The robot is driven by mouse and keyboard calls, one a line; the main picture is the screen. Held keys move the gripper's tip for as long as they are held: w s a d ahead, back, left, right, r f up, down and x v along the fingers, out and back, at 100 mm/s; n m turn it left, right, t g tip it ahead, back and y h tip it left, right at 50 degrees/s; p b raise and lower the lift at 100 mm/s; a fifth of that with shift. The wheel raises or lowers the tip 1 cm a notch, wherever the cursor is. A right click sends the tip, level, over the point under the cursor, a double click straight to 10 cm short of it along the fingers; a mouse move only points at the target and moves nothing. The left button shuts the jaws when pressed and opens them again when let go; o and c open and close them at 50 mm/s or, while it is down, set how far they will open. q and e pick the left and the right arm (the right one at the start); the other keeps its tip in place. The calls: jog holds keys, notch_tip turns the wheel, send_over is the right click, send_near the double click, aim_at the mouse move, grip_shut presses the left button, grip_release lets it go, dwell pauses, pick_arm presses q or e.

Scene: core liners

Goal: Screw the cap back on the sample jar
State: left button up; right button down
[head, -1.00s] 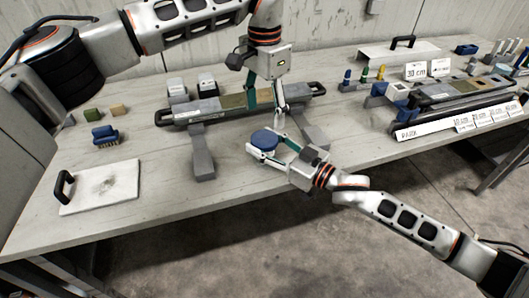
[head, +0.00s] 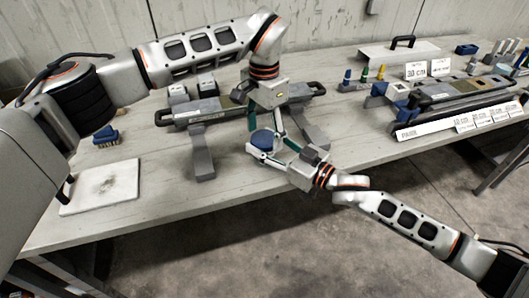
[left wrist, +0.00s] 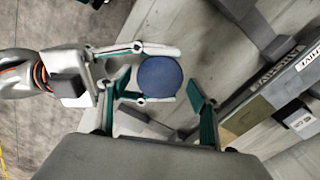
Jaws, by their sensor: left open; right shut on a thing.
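A round blue cap (head: 264,139) sits between the fingers of my right gripper (head: 262,154), near the table's front edge. It also shows from above as a blue disc in the left wrist view (left wrist: 160,78). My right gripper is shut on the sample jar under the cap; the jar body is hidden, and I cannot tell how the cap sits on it. My left gripper (head: 265,122) points down just above the cap, open. In the left wrist view its teal fingers (left wrist: 160,92) are on either side of the cap, apparently not gripping it.
A grey core tray with handles (head: 205,112) lies on stands behind the grippers. A white board with a black handle (head: 100,190) lies at the left, with a blue brush (head: 105,136) behind it. Labelled core trays (head: 440,124) and colored markers stand at the right.

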pick_arm(q)
jog(key=shift+f, duration=0.35)
jog(key=c, duration=1.2)
jog(key=shift+o, duration=0.2)
jog(key=shift+m, duration=1.7)
jog(key=o, duration=1.2)
